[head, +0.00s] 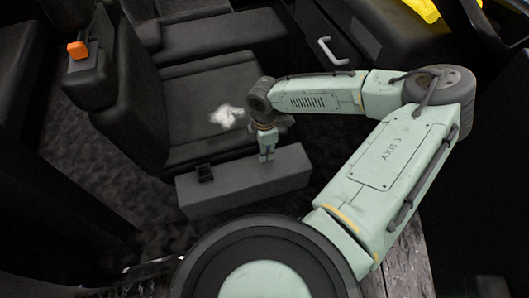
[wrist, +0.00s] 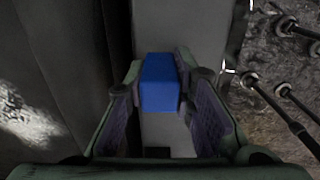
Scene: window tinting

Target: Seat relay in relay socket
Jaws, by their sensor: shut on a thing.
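My gripper (head: 267,155) points down over the grey box-shaped block in front of the seat. In the wrist view its fingers (wrist: 160,90) are shut on a blue relay (wrist: 160,82), one finger on each side. The relay is not discernible in the head view. The relay socket (head: 204,172) appears as a small black piece on the top left part of the block (head: 290,165), to the left of my gripper. A dark shape, likely the socket (wrist: 157,152), shows at the bottom of the wrist view between the fingers. I cannot tell whether the relay touches the block.
A dark seat (head: 195,85) with a pale patch lies behind the block. An orange block (head: 77,50) sits on a dark support at upper left. Several dark rods (wrist: 275,98) lie at the right of the wrist view. Dark floor is open left of the block.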

